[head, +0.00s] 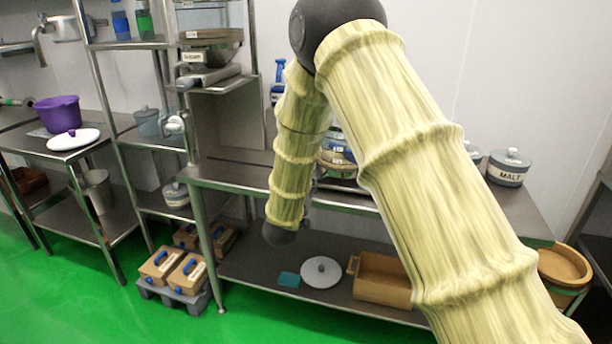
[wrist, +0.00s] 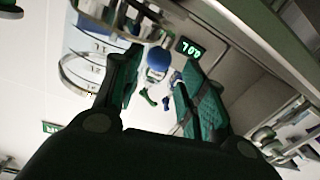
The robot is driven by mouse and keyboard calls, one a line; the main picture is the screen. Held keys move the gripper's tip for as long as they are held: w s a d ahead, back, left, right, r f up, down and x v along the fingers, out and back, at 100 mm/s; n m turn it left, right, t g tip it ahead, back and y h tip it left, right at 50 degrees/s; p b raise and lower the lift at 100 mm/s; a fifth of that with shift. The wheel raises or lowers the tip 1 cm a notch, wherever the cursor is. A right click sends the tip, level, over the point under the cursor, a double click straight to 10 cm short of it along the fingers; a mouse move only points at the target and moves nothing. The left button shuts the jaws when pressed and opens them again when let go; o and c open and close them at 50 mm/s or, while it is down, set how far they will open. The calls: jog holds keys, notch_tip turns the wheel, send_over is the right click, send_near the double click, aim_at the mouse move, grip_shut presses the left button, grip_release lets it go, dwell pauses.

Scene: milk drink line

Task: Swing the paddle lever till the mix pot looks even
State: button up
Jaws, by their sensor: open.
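My gripper (wrist: 156,72) shows in the wrist view with its two green-padded fingers spread apart. A blue ball knob (wrist: 158,58), which looks like the end of the paddle lever, appears between the fingertips. I cannot tell whether it lies between the pads or beyond them; no grip is visible. A clear, marked vessel with a metal band (wrist: 72,76), perhaps the mix pot, is at the left of the wrist view. Its contents cannot be judged. In the head view my arm covers most of the bench middle, and a banded, labelled vessel (head: 337,152) shows only partly behind it.
A lit display (wrist: 188,47) is right of the knob. In the head view, a malt jar (head: 508,168) stands on the bench's right. A steel shelf rack with a hopper (head: 212,45) is left of my arm. A wooden tray (head: 382,282) and white lid (head: 320,272) lie below.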

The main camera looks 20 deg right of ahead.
jog(key=shift+v, duration=2.2)
jog(key=shift+f, duration=0.1)
